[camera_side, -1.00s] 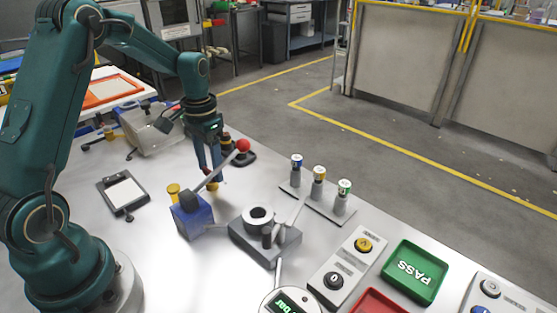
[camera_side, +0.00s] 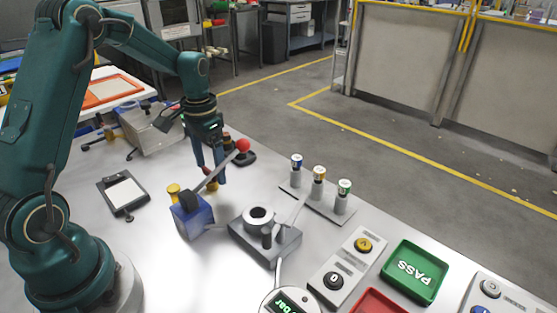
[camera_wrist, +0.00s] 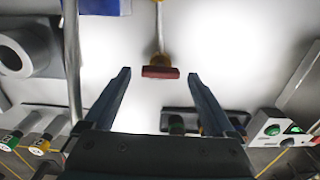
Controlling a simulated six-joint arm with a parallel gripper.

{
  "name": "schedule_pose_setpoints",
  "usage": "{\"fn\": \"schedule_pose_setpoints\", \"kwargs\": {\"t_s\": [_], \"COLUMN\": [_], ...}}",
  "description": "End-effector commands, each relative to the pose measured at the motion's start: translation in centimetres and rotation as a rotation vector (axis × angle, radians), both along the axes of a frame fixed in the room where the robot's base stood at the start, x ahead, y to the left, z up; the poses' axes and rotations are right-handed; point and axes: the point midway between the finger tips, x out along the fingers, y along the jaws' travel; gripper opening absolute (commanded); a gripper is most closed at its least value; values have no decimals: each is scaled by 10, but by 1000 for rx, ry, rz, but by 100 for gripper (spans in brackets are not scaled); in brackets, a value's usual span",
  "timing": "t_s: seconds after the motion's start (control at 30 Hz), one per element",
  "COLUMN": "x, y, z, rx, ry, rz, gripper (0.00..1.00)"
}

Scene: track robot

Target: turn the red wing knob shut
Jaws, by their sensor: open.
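The red wing knob (camera_wrist: 160,72) shows in the wrist view as a short red bar on a yellow stem, lying crosswise between my fingertips. My gripper (camera_wrist: 158,76) is open, with one finger on each side of the knob and clear gaps to both. In the side view my gripper (camera_side: 210,178) points down behind a grey lever with a red ball end. The knob itself is mostly hidden there by the lever and fingers. How far the fingertips are above the knob I cannot tell.
The blue block (camera_side: 192,215) carries the lever, whose red ball (camera_side: 243,145) is close to my fingers. A grey fixture (camera_side: 264,238) with a ring stands in front. Several capped posts (camera_side: 319,188) stand to the right. A clipboard (camera_side: 122,191) lies left.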

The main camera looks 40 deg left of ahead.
Motion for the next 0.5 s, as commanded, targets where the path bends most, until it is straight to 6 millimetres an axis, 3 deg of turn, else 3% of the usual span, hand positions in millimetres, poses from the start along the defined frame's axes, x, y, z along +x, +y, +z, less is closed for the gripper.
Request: {"fn": "schedule_pose_setpoints", "kwargs": {"t_s": [0.3, 0.5], "x": [1, 0], "y": [1, 0], "z": [37, 51], "rx": [3, 1], "ry": [-6, -2], "rz": [0, 0], "gripper": [90, 90]}}
